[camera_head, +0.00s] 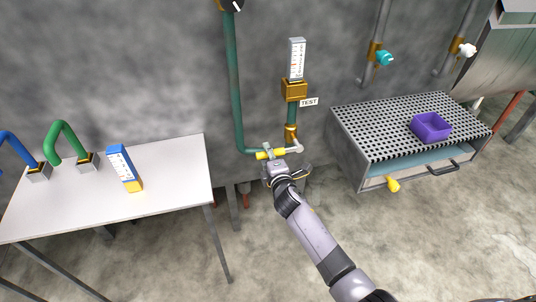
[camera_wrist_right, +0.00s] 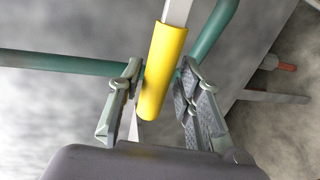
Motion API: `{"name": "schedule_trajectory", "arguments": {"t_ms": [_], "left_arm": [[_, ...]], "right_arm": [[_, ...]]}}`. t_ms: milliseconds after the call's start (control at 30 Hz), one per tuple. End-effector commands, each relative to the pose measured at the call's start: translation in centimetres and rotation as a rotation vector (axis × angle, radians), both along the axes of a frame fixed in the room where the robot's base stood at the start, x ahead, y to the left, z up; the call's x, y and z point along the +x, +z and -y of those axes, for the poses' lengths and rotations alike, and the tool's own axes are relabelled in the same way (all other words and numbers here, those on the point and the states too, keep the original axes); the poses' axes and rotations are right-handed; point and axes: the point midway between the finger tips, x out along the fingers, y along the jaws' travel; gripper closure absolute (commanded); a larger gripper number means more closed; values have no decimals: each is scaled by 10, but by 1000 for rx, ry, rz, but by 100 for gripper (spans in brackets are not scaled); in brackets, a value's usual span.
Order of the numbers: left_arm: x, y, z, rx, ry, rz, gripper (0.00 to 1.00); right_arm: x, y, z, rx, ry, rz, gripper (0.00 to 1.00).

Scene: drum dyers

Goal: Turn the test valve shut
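The test valve's yellow handle (camera_head: 265,155) shows in the head view, on the piping below the sign marked TEST (camera_head: 309,102). My right gripper (camera_head: 274,166) is at this handle. In the right wrist view the yellow handle (camera_wrist_right: 163,68) hangs on a pale lever between the two fingers of my right gripper (camera_wrist_right: 160,90). The valve body is partly hidden behind my gripper. A gauge (camera_head: 297,60) stands above the valve. My left gripper is not in view.
A white table (camera_head: 165,165) at the left bears a blue and white meter (camera_head: 124,167) and pipe fittings. Green pipe (camera_head: 232,80) runs along the wall.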

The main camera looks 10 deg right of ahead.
Motion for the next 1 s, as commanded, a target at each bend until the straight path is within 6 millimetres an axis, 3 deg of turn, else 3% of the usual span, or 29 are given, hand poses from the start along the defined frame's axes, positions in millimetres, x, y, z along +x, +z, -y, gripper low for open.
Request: {"name": "schedule_trajectory", "arguments": {"t_ms": [367,533,1000], "left_arm": [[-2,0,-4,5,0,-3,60],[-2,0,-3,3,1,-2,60],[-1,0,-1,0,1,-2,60]], "right_arm": [[0,2,0,3,-1,3,60],[-10,3,1,3,-1,4,60],[-91,19,2,3,1,2,60]]}}
